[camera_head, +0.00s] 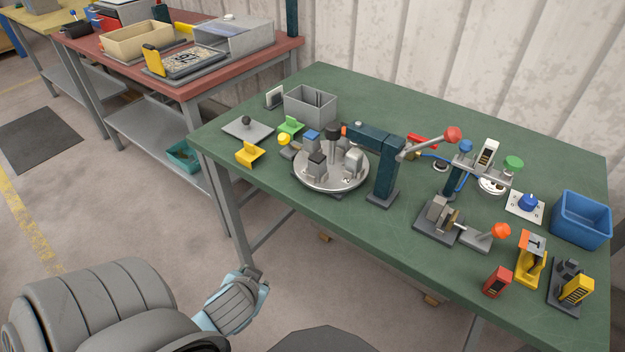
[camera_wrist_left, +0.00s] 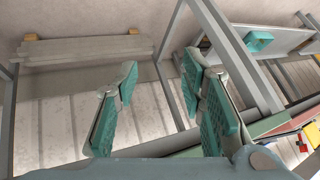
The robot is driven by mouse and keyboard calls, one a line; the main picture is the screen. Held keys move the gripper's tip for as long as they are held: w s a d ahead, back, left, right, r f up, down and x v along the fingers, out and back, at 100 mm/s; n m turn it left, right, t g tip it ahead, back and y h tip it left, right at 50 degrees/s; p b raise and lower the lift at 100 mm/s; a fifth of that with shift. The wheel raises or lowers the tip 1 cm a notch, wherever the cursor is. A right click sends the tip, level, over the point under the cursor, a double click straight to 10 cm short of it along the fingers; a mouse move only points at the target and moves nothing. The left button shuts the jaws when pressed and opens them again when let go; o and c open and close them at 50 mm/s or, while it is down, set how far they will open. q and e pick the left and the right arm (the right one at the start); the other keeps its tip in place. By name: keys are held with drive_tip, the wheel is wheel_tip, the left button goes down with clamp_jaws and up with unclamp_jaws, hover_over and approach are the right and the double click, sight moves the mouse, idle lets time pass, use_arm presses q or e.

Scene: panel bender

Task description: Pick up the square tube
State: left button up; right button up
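A long grey bar (camera_wrist_left: 85,50), seemingly the square tube, lies on the floor at the upper left of the left wrist view. Yellowish wooden blocks (camera_wrist_left: 133,31) show at its ends. In the head view the green table hides it; only wooden blocks (camera_head: 325,237) show below the table edge. My left gripper (camera_wrist_left: 160,110) is open, its teal-padded fingers apart with nothing between them. The bar is beyond the fingertips, apart from them. In the head view my left gripper (camera_head: 252,274) is low in front of the table. My right gripper is not in view.
The green table (camera_head: 350,85) carries a round fixture (camera_head: 332,170), a grey bin (camera_head: 310,104), a blue bin (camera_head: 581,219) and several clamps. Its legs (camera_head: 235,225) stand near my left gripper. A red-topped bench (camera_head: 190,82) stands at the left. The floor (camera_head: 130,210) between is clear.

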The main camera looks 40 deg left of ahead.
use_arm(q)
drive_tip(key=w+a+r+n+t+y, duration=0.2)
drive_tip(key=w+a+r+t+y, duration=0.15)
drive_tip(key=w+a+r, duration=0.35)
drive_tip(key=m+t+h, duration=0.3)
drive_tip(key=t+h, duration=0.3)
drive_tip(key=t, duration=0.3)
approach(308, 136)
drive_tip(key=w+h+b, duration=0.1)
drive_tip(key=w+m+h+b, duration=0.1)
drive_tip(key=b, duration=0.1)
drive_tip(key=shift+w+a, duration=0.1)
drive_tip(key=shift+a, duration=0.3)
drive_tip(key=w+p, duration=0.4)
drive_tip(key=shift+a+r, duration=0.15)
drive_tip(key=shift+r, duration=0.25)
drive_tip(key=shift+w+f+p, duration=0.15)
drive_tip(key=shift+w+p, duration=0.05)
drive_tip(key=shift+p, duration=0.2)
drive_tip(key=shift+w+p, duration=0.25)
drive_tip(key=shift+p, duration=0.05)
drive_tip(key=w+p, duration=0.2)
drive_tip(key=shift+w+a, duration=0.1)
drive_tip(key=shift+w, duration=0.25)
drive_tip(key=shift+w+f, duration=0.2)
drive_tip(key=shift+w, duration=0.9)
drive_tip(key=shift+f, duration=0.1)
clamp_jaws()
